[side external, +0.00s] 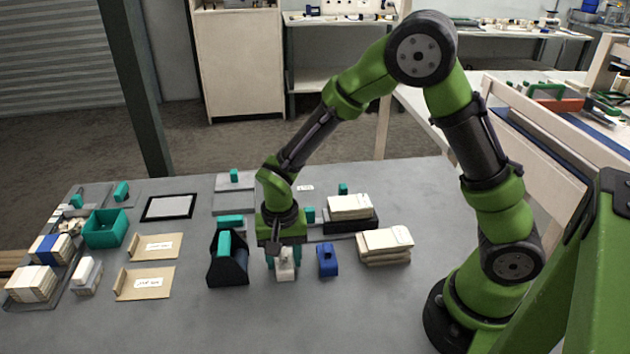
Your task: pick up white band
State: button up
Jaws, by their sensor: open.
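A small white piece (285,269), which seems to be the white band, stands on the grey table below my wrist. My gripper (284,262) points straight down over it and is open. Its teal fingers show on the left and right of the white piece. I cannot tell whether they touch it. The top of the white piece is partly hidden by the gripper.
A blue piece (327,261) stands close on the right, and a black holder with a teal block (226,260) close on the left. Stacked cream packs (384,246) lie further right. A teal bin (105,229) and kraft envelopes (145,283) are left. The front table is clear.

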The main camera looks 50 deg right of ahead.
jog(key=shift+c, duration=0.5)
jog(key=c, duration=0.6)
